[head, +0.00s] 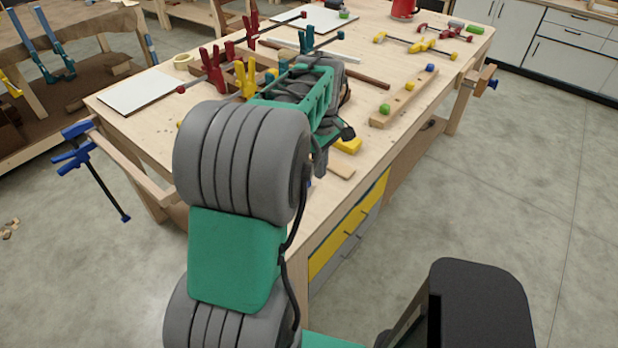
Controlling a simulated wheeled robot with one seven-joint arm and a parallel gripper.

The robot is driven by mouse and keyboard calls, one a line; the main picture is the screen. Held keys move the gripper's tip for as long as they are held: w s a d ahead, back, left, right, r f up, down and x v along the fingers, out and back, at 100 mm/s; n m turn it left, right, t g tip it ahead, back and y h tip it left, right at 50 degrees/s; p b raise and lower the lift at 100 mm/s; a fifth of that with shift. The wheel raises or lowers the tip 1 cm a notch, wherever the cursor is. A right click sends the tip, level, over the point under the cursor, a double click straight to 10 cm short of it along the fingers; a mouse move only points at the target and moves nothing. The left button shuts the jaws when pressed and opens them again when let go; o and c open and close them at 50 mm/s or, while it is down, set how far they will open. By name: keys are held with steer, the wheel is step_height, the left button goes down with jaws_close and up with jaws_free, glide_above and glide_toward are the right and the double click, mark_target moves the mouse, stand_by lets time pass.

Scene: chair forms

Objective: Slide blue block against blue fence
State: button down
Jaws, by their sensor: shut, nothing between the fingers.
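My arm reaches out over the workbench (225,150) and covers much of its middle. The narrow grey end of my gripper (320,168) shows low beside the arm, close above the bench top. It is shut and empty; its fingers are mostly hidden. A small bit of blue (309,183) peeks out at the arm's edge just below the gripper; I cannot tell if it is the blue block or the fence. A small blue piece (430,68) also sits on a wooden rail (408,95) to the right. No blue fence can be clearly made out.
A yellow piece (347,145) and a wood strip (340,168) lie right of my gripper. A green piece (384,109) is on the rail's near end. Red clamps (213,70) and yellow clamps (245,80) stand left of the arm. A red mug (403,8) stands far back.

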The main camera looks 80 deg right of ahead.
mark_target(308, 195)
step_height(308, 195, down, 10)
steer(key=shift+a+r+p, duration=0.1)
steer(key=shift+r+p, duration=0.15)
steer(key=shift+p, duration=0.55)
steer(key=w, duration=0.1)
steer(key=w+d+p, duration=0.1)
steer(key=w, duration=0.1)
steer(key=shift+w+d+f, duration=0.15)
steer(key=shift+d, duration=0.1)
steer(key=shift+w+d, duration=0.1)
steer(key=shift+w, duration=0.1)
steer(key=w, duration=0.1)
steer(key=w+d, duration=0.1)
steer(key=w, duration=0.1)
steer(key=w+d+b, duration=0.1)
steer(key=w, duration=0.1)
steer(key=shift+d, duration=0.1)
